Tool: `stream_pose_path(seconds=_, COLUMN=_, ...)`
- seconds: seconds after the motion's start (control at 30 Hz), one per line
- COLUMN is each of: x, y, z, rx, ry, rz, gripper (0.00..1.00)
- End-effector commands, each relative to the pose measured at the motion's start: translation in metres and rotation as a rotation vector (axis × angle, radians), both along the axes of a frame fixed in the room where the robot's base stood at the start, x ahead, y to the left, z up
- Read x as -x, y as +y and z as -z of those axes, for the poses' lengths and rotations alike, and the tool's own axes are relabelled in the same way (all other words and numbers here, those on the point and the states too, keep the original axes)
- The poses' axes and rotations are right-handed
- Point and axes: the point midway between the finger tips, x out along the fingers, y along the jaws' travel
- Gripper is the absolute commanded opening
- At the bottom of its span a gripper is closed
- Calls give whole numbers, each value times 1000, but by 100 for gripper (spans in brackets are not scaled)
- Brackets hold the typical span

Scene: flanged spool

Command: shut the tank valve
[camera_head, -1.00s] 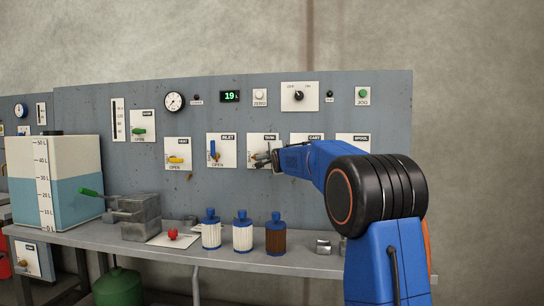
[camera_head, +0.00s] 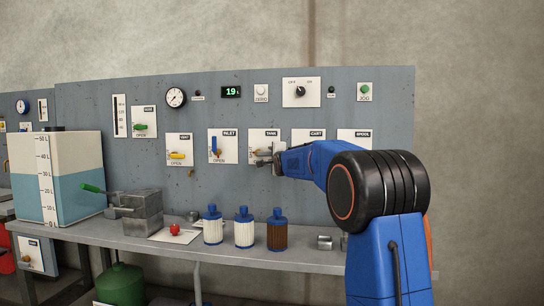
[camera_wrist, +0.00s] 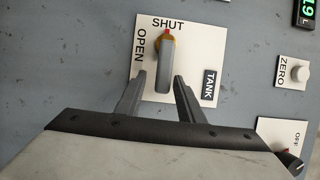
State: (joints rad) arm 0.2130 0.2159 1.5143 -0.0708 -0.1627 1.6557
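The tank valve plate (camera_wrist: 200,50) fills the upper middle of the wrist view, turned sideways, with SHUT at its top edge and OPEN at its left. The tank valve's grey lever (camera_wrist: 163,72) runs straight down in that view from an orange hub, and a red mark at its top points at SHUT. My gripper (camera_wrist: 159,76) is open, with one finger on each side of the lever and visible gaps. In the head view my gripper (camera_head: 272,158) is in front of the tank plate (camera_head: 263,134) and partly hides it and the lever.
The inlet valve (camera_head: 214,144) is left of the tank plate, and the cart plate (camera_head: 310,133) is right, partly behind my arm. Below, the bench (camera_head: 225,255) holds several bottles, a vise (camera_head: 145,213) and a red knob (camera_head: 175,229). The display (camera_head: 231,92) reads 19.

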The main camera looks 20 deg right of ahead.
Motion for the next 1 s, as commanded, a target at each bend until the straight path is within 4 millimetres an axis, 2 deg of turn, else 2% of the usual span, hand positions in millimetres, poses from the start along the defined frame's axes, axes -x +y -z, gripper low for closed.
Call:
stream_pose_path(seconds=0.3, x=1, y=0, z=-1, rx=1, ry=-2, rz=0, gripper=36)
stream_pose_path(seconds=0.47, x=12, y=2, z=-2, rx=2, ry=-3, rz=0, gripper=36)
stream_pose_path(seconds=1.0, x=98, y=20, z=-2, rx=2, ry=-3, rz=0, gripper=36)
